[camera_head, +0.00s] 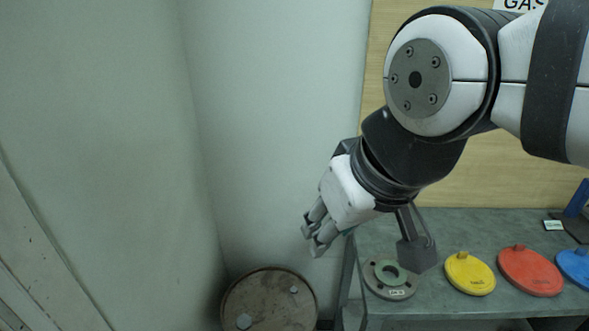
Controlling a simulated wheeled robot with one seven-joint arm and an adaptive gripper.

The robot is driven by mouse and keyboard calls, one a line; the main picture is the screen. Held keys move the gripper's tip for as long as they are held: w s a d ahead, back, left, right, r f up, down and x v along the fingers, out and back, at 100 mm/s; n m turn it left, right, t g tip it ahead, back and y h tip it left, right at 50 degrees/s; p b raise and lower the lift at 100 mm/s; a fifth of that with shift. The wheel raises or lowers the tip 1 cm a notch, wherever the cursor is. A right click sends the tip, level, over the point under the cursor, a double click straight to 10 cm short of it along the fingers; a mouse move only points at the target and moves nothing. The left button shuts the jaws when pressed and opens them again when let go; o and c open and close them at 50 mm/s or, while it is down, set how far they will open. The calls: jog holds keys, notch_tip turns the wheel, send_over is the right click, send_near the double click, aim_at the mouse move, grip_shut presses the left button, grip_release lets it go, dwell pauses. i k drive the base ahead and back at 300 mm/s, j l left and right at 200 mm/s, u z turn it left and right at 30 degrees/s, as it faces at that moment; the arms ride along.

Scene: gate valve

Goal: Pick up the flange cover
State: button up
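No single thing is plainly marked as the flange cover. Round discs with raised knobs lie on the grey bench: a yellow disc (470,274), a red disc (530,270) and a blue disc (575,265) cut off by the right edge. A grey metal flange (388,281) with a green ring and a small label lies left of them, near the bench's left end. My gripper (315,238) hangs left of the bench, above and apart from all of these, pointing down and left. Nothing shows between its fingers, but their gap is unclear.
A rusty round plate (270,305) with bolts is low down, left of the bench (425,312). A pale wall stands left and a wooden panel behind the arm. The bench front strip is clear.

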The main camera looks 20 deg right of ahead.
aim_at(469, 274)
jog(key=k+l+z, duration=0.1)
jog(key=z, duration=1.35)
jog(key=l+u, duration=0.5)
jog(key=l, duration=0.25)
